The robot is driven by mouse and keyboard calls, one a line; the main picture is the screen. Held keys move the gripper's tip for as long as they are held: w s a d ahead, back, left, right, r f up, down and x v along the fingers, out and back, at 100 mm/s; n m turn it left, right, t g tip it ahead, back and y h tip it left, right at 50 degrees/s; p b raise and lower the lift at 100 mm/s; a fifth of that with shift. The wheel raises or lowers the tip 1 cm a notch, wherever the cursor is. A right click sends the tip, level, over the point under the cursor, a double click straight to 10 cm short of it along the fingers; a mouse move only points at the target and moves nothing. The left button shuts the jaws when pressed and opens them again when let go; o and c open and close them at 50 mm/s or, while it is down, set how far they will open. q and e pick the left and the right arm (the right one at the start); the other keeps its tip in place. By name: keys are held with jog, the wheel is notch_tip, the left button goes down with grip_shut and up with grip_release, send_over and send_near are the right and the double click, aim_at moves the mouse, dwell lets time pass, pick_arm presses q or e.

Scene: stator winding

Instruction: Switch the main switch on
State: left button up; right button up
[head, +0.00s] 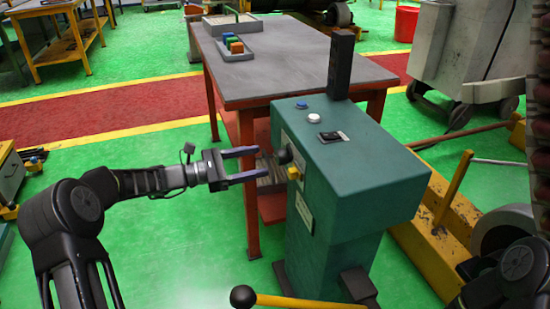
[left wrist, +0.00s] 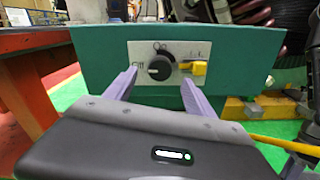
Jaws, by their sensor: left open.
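The main switch looks to be the round black knob (left wrist: 159,68) on a white label plate on the side of the green machine cabinet (head: 375,185). In the head view the knob (head: 284,155) shows only edge-on. A yellow block-like part (left wrist: 199,68) sits just right of the knob in the left wrist view. My left gripper (head: 257,162) is open and empty, its purple fingers pointing at the knob. In the left wrist view the fingertips (left wrist: 160,77) stand on either side of it, apparently short of touching. The knob's setting is too small to read. My right gripper is out of view.
The cabinet top holds a blue button (head: 302,105), a white button (head: 314,118) and a tall black post (head: 341,65). A work table (head: 290,60) stands behind. A yellow bar with a black ball end (head: 243,296) juts out low in front.

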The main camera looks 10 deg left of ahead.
aim_at(276, 157)
pick_arm(q)
jog(key=x, duration=0.6)
jog(key=shift+d, duration=0.1)
jog(key=shift+b, duration=0.3)
jog(key=c, duration=1.4)
